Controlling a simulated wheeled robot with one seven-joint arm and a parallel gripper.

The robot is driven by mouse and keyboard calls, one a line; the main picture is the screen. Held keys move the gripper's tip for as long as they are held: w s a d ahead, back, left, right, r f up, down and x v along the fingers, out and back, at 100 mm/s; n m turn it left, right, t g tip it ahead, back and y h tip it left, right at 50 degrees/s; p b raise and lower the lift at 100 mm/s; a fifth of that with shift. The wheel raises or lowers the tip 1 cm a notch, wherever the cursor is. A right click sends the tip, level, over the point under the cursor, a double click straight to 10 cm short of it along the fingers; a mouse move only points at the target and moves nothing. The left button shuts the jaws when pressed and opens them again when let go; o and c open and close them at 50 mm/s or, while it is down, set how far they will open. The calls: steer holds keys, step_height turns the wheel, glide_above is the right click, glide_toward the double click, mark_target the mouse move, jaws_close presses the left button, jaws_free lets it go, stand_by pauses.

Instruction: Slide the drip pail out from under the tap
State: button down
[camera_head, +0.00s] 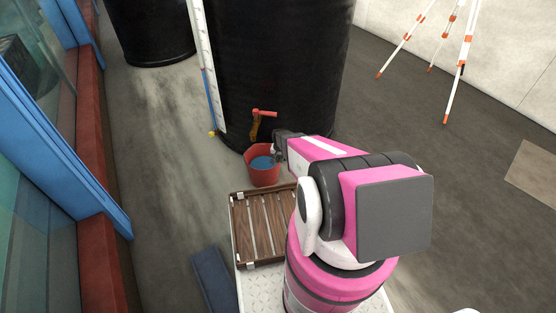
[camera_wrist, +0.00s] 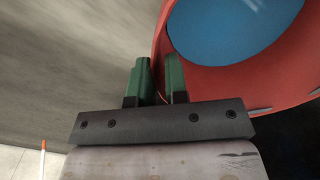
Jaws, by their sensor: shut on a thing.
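The red drip pail (camera_head: 264,178) stands on the floor at the foot of the large black tank, with blue water in it. The brass tap with a red handle (camera_head: 264,112) sticks out of the tank above the pail. My gripper (camera_head: 275,152) reaches the pail's right side in the head view, its fingers partly hidden there. In the wrist view the green fingers of my gripper (camera_wrist: 158,70) straddle the wall of the pail (camera_wrist: 163,35) and are shut on it. The pail looks upright.
The black tank (camera_head: 290,60) rises right behind the pail, with a white gauge strip (camera_head: 207,65) on its left. A slatted wooden tray (camera_head: 262,225) lies in front of the pail. Bare floor (camera_head: 165,150) is open to the left, up to the blue-framed flume (camera_head: 60,140).

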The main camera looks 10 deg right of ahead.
steer(key=s+d, duration=0.5)
steer(key=d, duration=0.6)
stand_by(2.3)
steer(key=shift+s+d, duration=0.15)
steer(key=shift+d, duration=0.15)
stand_by(0.3)
